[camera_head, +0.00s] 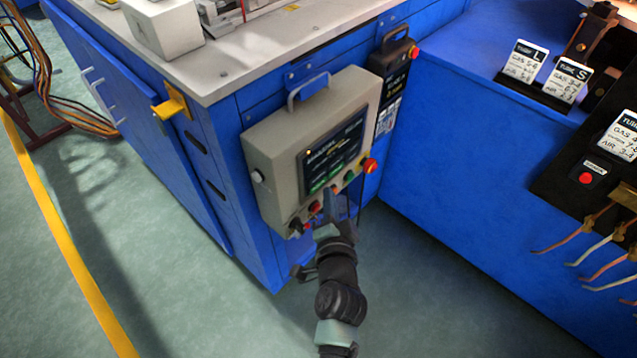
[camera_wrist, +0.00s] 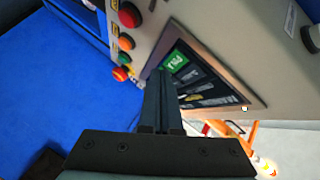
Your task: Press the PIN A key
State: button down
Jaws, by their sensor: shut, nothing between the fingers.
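The grey control box (camera_head: 272,145) hangs on the blue cabinet and carries a dark screen (camera_head: 342,140) with green keys along its lower edge. The screen also shows in the wrist view (camera_wrist: 215,92), with a bright green key (camera_wrist: 179,63) near its end. I cannot read which key is PIN A. My gripper (camera_head: 333,194) is shut and empty, in front of the box's lower part. In the wrist view its fingertips (camera_wrist: 158,75) lie over the panel beside the green key. I cannot tell whether they touch.
A red knob (camera_head: 370,166) and other coloured buttons (camera_wrist: 126,42) line the box close to my fingers. A dark handheld unit (camera_head: 391,60) hangs to the right of the box. A blue bench (camera_head: 470,150) stands at right. Green floor lies free at left.

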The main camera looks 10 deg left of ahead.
jog(key=shift+w+a, duration=0.1)
dwell(0.3)
jog(key=shift+w+a, duration=0.15)
jog(key=shift+a, duration=0.1)
jog(key=shift+w+a+p, duration=0.2)
jog(key=shift+a+p, duration=0.05)
jog(key=shift+p, duration=0.25)
dwell(0.3)
jog(key=shift+d+f, duration=0.1)
dwell(0.4)
jog(key=shift+s+d+b, duration=0.2)
jog(key=shift+b, duration=0.15)
jog(key=shift+s+d, duration=0.25)
jog(key=shift+d, duration=0.1)
jog(key=shift+b, duration=0.3)
